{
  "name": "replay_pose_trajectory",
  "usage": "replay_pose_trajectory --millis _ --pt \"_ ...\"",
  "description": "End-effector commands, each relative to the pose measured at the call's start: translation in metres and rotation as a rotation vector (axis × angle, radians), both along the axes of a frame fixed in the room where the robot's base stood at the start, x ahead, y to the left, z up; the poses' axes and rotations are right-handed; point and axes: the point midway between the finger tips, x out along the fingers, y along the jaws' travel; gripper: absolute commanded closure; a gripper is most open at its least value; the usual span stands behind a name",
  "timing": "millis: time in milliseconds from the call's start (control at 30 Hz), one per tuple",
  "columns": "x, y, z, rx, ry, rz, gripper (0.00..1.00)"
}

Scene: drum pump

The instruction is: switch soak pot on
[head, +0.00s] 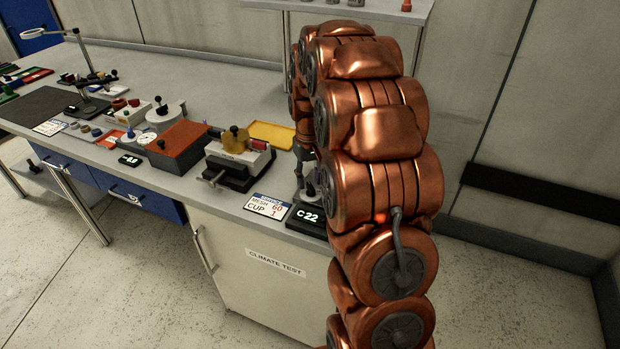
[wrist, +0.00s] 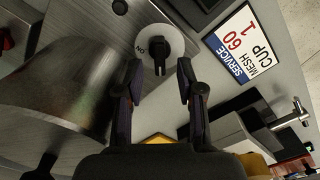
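In the wrist view a black knob (wrist: 159,58) sits on a round white dial (wrist: 152,32) with the word ON, upside down, at its left. The knob's bar points toward the bottom of the picture, not at the word. A metal cylinder, likely the soak pot (wrist: 58,88), stands left of the dial. My gripper (wrist: 160,68) is open, one finger on each side of the knob, with gaps visible. Whether a finger touches the knob cannot be told. In the head view my copper arm hides the pot and dial.
A SERVICE MESH 60 CUP 1 card (head: 267,206) and a C 22 display (head: 307,215) lie at the bench's front edge. A clamp device (head: 238,165), an orange-topped box (head: 178,147) and a yellow tray (head: 272,133) stand to the left.

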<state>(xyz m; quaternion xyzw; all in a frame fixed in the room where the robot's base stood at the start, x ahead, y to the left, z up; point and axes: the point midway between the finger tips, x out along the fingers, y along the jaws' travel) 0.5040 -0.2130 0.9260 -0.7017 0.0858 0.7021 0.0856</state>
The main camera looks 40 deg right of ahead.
Motion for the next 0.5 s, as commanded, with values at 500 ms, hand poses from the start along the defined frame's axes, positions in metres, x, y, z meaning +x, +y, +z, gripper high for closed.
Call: replay_pose_trajectory --millis 500 --pt "-0.0006 0.0001 -0.0138 0.000 0.000 0.000 0.67"
